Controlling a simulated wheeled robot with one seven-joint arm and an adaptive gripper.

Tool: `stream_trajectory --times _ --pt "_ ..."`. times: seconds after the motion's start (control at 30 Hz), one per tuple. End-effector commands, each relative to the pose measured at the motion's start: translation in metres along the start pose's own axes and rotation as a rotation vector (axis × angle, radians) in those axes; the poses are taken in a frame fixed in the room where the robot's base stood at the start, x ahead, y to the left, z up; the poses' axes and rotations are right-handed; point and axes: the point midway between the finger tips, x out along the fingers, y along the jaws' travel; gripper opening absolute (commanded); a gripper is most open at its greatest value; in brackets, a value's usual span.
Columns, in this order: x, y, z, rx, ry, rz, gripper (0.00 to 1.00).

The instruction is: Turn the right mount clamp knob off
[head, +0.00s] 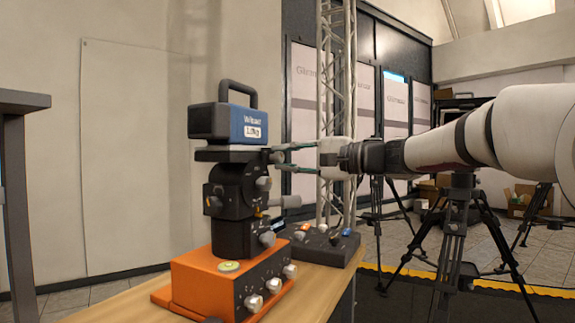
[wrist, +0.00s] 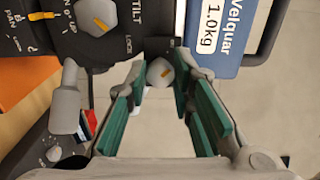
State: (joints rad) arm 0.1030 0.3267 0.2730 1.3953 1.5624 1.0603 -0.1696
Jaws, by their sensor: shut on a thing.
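A grey faceted knob (wrist: 160,72) with a short orange mark sits on the dark mount plate (head: 225,154) under the blue weight box (head: 242,124), also in the wrist view (wrist: 222,30). It appears to be the right mount clamp knob. Its label is mostly hidden. My gripper (wrist: 158,78) has its green-padded fingers on either side of the knob and is shut on it. In the head view my gripper (head: 272,156) reaches in from the right at the plate's end, where the knob is not clearly seen.
The larger tilt lock knob (wrist: 97,16) and a grey lever (wrist: 65,108) are close by. Below stand an orange base (head: 215,280) with several knobs and a dark control box (head: 322,246) on a wooden table (head: 312,290). A truss post (head: 337,60) rises behind.

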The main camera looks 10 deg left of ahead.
Motion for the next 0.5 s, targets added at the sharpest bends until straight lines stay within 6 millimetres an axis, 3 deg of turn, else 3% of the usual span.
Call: stream_trajectory --times 0.4,0.43,0.5 --pt "0.0001 0.0011 0.0001 -0.005 -0.001 0.002 0.0" --pt "0.0001 0.0011 0.0001 -0.005 -0.001 0.002 0.26" --pt "0.0001 0.0011 0.0 -0.005 -0.001 0.002 0.42"
